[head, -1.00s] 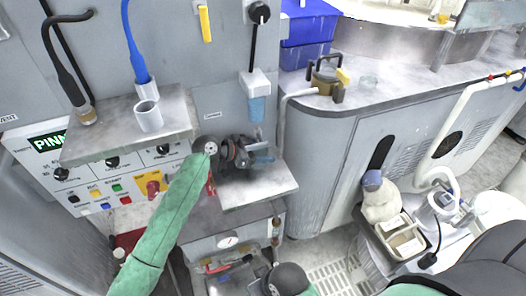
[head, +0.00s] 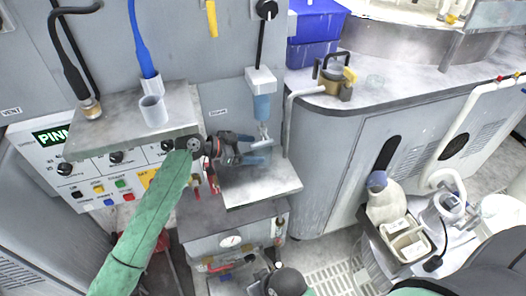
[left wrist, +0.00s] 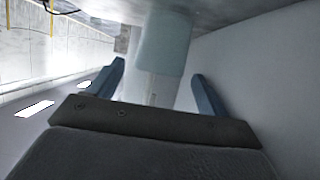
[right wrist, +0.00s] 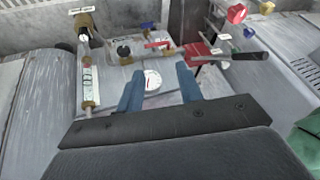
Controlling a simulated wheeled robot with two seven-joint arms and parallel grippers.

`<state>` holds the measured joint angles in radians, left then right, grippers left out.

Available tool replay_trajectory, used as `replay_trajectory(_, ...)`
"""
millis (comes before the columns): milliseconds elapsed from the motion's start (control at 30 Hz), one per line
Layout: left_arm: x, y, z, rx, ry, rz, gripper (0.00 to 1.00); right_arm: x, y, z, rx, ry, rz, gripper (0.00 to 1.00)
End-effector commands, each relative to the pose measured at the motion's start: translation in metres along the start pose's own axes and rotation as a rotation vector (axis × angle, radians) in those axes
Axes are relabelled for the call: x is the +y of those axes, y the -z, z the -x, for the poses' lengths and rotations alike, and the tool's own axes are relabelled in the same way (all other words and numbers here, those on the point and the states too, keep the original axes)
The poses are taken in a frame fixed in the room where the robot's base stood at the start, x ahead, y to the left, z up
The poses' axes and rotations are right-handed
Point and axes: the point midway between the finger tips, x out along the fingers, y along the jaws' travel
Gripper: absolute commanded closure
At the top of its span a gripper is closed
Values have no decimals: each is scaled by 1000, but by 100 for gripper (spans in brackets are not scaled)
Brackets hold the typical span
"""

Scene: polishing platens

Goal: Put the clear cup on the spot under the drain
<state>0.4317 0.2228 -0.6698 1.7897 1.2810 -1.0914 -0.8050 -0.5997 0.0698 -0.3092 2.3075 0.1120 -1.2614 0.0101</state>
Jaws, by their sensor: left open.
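The clear cup (left wrist: 165,45) is pale and see-through and stands on the grey shelf, which shows upside down in the left wrist view. In the head view the cup (head: 261,147) is faint and partly hidden by my fingers. The drain (head: 262,108) is a blue bowl with a thin tip hanging just above the cup. My left gripper (head: 248,149) is open, its blue fingers apart on either side of the cup; contact cannot be told. No spot mark is visible. My right gripper (right wrist: 158,85) is open and empty, low in front of a gauge.
The lower shelf (head: 262,190) has free room at its front. A higher shelf (head: 105,137) with a grey cup (head: 152,110) is at the left. A control panel (head: 90,180) sits below it. A counter (head: 420,105) with a pump-like device (head: 334,75) is at the right.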

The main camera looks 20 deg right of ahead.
Motion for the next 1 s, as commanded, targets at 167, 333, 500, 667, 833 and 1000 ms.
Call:
replay_trajectory(167,-1,-2,33,-2,1,-3,22,6,-10,-30,20,-4,-4,64)
replay_trajectory(333,-1,0,53,-1,1,-2,22,9,-15,-45,36,-6,-6,64)
replay_trajectory(500,-1,0,61,-1,1,-2,22,10,-17,-50,43,-6,-7,64)
replay_trajectory(667,0,1,62,0,1,-2,22,10,-17,-50,45,-6,-7,64)
replay_trajectory(833,0,1,62,0,1,-1,22,10,-17,-50,45,-6,-7,64)
replay_trajectory(1000,0,1,61,0,1,-1,22,11,-17,-50,43,-7,-7,64)
